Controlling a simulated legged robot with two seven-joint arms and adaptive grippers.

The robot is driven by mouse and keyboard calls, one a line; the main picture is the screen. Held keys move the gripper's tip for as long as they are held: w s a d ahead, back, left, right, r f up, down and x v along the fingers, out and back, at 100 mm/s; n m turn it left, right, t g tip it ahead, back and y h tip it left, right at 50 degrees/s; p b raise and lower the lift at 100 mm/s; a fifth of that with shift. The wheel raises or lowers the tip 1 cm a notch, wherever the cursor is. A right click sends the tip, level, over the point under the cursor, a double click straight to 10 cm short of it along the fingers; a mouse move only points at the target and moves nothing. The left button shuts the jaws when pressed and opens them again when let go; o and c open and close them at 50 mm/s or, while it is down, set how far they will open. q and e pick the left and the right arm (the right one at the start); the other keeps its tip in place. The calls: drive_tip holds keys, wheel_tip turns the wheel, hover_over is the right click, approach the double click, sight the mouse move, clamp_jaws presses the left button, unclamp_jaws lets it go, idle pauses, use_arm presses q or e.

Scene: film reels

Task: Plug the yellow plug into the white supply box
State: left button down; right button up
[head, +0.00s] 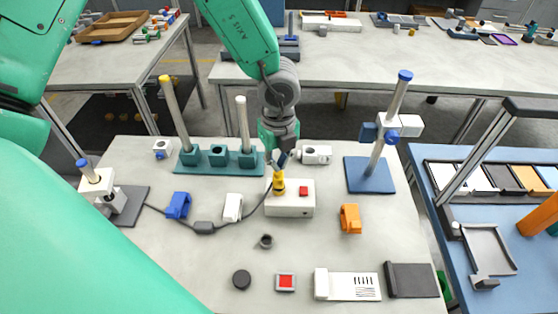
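The white supply box (300,209) sits near the middle of the table, with a red square on its top. The yellow plug (278,184) stands upright at the left part of the box top. I cannot tell whether it is seated in a socket or just held there. A dark cable (232,223) with an inline block runs from the plug's side to the left. My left gripper (280,162) points down right above the plug, its fingertips at the plug's upper end. Whether the fingers grip it is too small to tell. My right gripper is not in view.
Behind the box are a teal stand (219,158) with posts and a white fitting (316,154). A blue-based post stand (370,175) is to the right. Blue (178,205), white (233,207) and orange (350,218) clips lie around the box. Small parts lie along the front.

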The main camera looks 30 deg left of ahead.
use_arm(q)
drive_tip(key=shift+f+b, duration=1.05)
drive_tip(key=shift+f, duration=0.45)
drive_tip(key=shift+r, duration=0.1)
idle(0.4)
wheel_tip(320, 180, up, 6)
drive_tip(key=p, duration=0.5)
idle(0.5)
drive_tip(key=shift+s, duration=0.1)
